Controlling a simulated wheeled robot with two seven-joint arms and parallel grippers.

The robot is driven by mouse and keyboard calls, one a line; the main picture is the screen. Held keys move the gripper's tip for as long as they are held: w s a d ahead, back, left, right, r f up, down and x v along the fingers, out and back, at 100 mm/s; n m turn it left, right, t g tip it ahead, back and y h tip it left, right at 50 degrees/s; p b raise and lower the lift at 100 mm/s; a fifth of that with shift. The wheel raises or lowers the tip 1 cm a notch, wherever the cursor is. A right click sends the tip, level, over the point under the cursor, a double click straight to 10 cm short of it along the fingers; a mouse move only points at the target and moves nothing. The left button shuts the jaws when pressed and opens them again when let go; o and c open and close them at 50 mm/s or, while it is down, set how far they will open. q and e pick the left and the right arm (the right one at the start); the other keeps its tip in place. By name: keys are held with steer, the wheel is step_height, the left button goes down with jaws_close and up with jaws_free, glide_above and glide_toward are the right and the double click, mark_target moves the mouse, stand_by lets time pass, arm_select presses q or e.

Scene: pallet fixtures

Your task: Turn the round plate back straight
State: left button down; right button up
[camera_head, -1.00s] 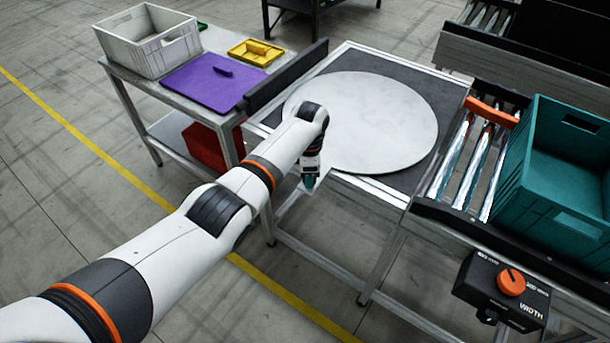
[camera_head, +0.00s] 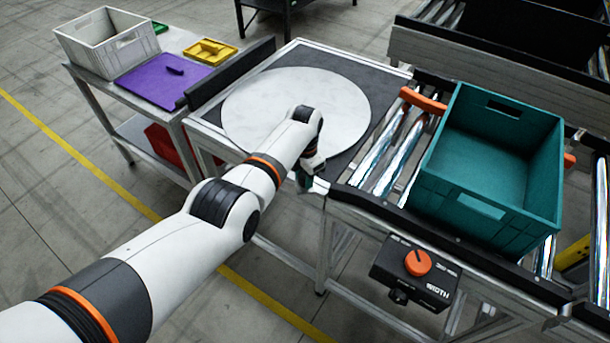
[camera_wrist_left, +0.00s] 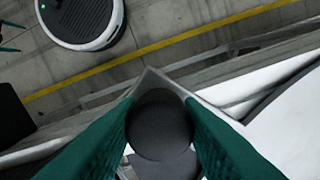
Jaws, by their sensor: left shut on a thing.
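The round plate (camera_head: 335,100) is a pale grey disc lying on a dark table top, seen in the head view. My left gripper (camera_head: 305,183) is at the plate's front edge, by the table's front right corner, pointing down. My arm covers part of the plate's front rim. In the left wrist view, the teal fingers of my left gripper (camera_wrist_left: 158,118) are shut on a dark round knob (camera_wrist_left: 160,128). The knob is hidden in the head view, and how it joins the plate cannot be seen. My right gripper is not in view.
A teal crate (camera_head: 495,215) sits on the roller conveyor (camera_head: 385,160) at the right. A control box with an orange knob (camera_head: 417,262) hangs at the front. On the left table are a white crate (camera_head: 130,57), a purple lid (camera_head: 160,92) and a yellow tray (camera_head: 207,52).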

arm_select(q)
steer(key=shift+w+d+r, duration=0.1)
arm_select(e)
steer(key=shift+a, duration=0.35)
arm_select(q)
steer(key=c, duration=1.4)
jaws_free()
steer(key=shift+c, duration=0.2)
steer(key=o, duration=0.5)
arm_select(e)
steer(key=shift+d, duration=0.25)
arm_select(q)
steer(key=shift+r, duration=0.3)
step_height(320, 180, up, 4)
steer(key=shift+r+p, duration=0.1)
steer(key=shift+p, duration=0.6)
step_height(320, 180, up, 7)
steer(key=shift+r+b, duration=0.1)
steer(key=shift+b, duration=0.45)
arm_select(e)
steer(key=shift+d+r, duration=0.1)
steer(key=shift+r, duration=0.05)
